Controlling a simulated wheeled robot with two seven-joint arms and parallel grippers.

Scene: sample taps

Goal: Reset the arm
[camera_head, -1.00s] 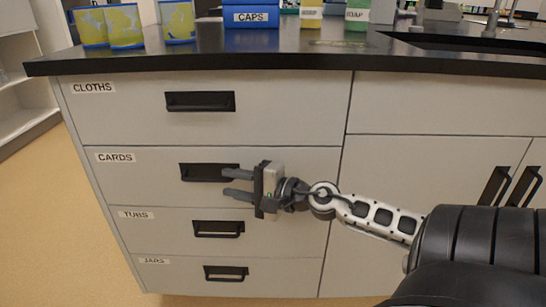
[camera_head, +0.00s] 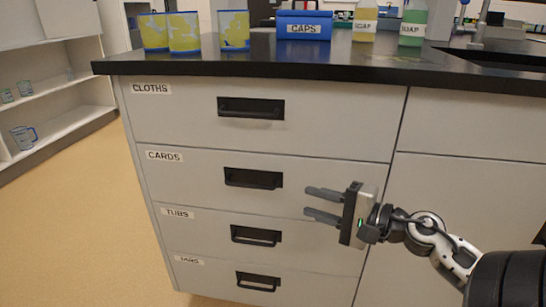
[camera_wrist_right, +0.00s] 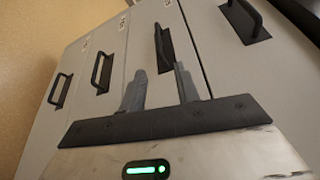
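My right gripper (camera_head: 322,205) is open and empty, in front of the drawer fronts and to the right of the drawer handles. Its two fingers point left and are apart. In the right wrist view, the two fingers (camera_wrist_right: 158,90) show spread with nothing between them, and the drawer handles lie beyond them. The right arm comes in from the lower right. My left gripper is not in any view.
The drawers labelled CLOTHS (camera_head: 190,105), CARDS (camera_head: 200,172), TUBS (camera_head: 205,226) and JARS (camera_head: 212,273) are closed. The dark counter (camera_head: 330,58) above holds a blue CAPS box (camera_head: 304,26), soap bottles and yellow-blue containers. Floor (camera_head: 75,200) is clear at left.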

